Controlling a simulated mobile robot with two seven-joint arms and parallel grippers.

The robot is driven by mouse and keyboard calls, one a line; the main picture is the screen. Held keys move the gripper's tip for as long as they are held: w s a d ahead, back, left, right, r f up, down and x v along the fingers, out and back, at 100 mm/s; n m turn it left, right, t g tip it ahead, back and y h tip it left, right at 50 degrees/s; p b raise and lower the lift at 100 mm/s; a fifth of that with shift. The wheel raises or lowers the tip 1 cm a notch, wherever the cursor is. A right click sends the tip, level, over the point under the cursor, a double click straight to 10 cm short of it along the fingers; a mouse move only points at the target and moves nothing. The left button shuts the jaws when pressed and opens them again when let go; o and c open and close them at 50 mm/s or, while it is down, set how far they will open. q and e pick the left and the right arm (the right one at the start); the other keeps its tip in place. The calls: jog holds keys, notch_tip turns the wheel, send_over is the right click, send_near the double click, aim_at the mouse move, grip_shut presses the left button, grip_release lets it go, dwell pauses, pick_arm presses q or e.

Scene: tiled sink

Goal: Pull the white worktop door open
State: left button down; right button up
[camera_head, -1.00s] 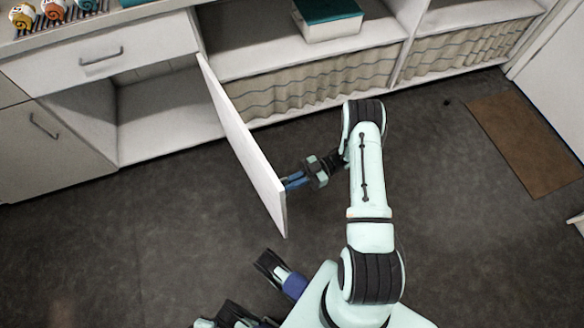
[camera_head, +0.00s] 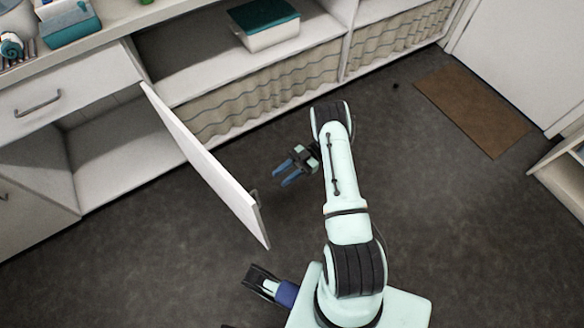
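The white worktop door (camera_head: 205,165) stands swung well out from the worktop, with the cupboard interior (camera_head: 115,150) open to its left. Its handle (camera_head: 256,197) shows near the door's free edge, on the side facing my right arm. My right gripper (camera_head: 286,174) is open and empty, to the right of the door and apart from it, above the floor. Part of my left arm (camera_head: 268,286) shows at the bottom; its fingers are not visible.
A drawer (camera_head: 60,95) sits shut above the opening. Shelves with a teal-lidded box (camera_head: 265,25) and beige curtains (camera_head: 255,95) run along the back. A brown mat (camera_head: 472,108) lies on the right. The floor between is clear.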

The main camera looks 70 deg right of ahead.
jog(key=shift+v, duration=1.85)
